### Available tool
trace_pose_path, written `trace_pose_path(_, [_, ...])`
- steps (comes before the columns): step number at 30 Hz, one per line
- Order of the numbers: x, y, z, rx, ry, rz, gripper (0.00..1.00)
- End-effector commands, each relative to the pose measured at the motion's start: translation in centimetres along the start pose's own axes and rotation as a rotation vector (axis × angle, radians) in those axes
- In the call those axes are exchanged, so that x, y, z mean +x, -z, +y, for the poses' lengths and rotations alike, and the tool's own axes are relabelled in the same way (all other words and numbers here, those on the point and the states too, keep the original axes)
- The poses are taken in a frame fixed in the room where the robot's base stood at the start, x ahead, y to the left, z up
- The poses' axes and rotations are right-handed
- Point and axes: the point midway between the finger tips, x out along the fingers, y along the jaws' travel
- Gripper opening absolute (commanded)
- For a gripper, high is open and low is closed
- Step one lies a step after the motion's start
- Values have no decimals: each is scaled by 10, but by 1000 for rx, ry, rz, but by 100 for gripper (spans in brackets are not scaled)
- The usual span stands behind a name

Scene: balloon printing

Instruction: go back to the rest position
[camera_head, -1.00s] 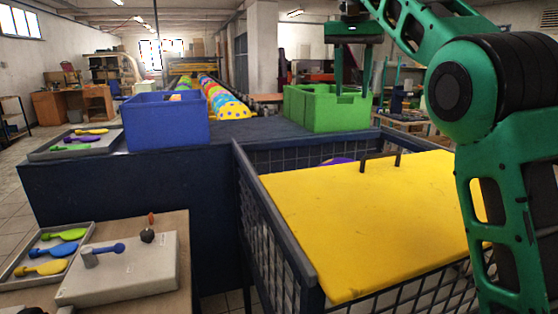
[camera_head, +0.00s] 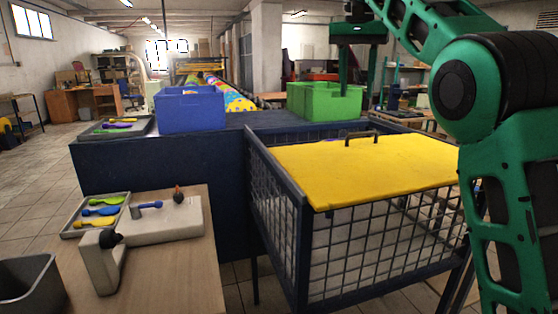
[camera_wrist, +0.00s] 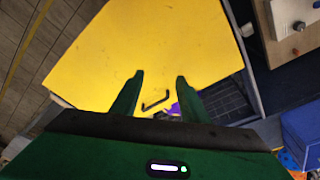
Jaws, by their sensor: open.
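My green gripper (camera_head: 357,72) hangs at the upper right in the head view, in front of the green crate (camera_head: 322,104) in the picture. In the wrist view its two fingers (camera_wrist: 160,80) are apart with nothing between them. Beyond the fingers is the yellow lid (camera_wrist: 145,40) with a dark handle (camera_wrist: 156,101). In the head view the yellow lid (camera_head: 350,172) lies over a dark mesh cage (camera_head: 345,250). My green arm fills the right side of the head view.
A blue crate (camera_head: 190,110) stands on the dark counter (camera_head: 160,160). A grey bin (camera_head: 35,285) sits at the left. Floor is open at far left.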

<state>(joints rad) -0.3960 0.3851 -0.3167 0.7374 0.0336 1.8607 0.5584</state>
Motion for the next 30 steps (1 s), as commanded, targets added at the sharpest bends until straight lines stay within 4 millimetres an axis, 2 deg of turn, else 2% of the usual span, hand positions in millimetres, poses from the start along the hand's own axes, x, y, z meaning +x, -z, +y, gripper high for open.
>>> trace_pose_path(11, [20, 6, 54, 26, 3, -30, 41])
trace_pose_path(17, [38, 3, 96, 42, 5, -52, 41])
trace_pose_path(23, [73, -18, 166, 66, 9, -88, 41])
trace_pose_path(26, [96, -37, 203, 77, 13, -106, 41])
trace_pose_path(30, [129, -75, 251, 88, 10, -124, 41])
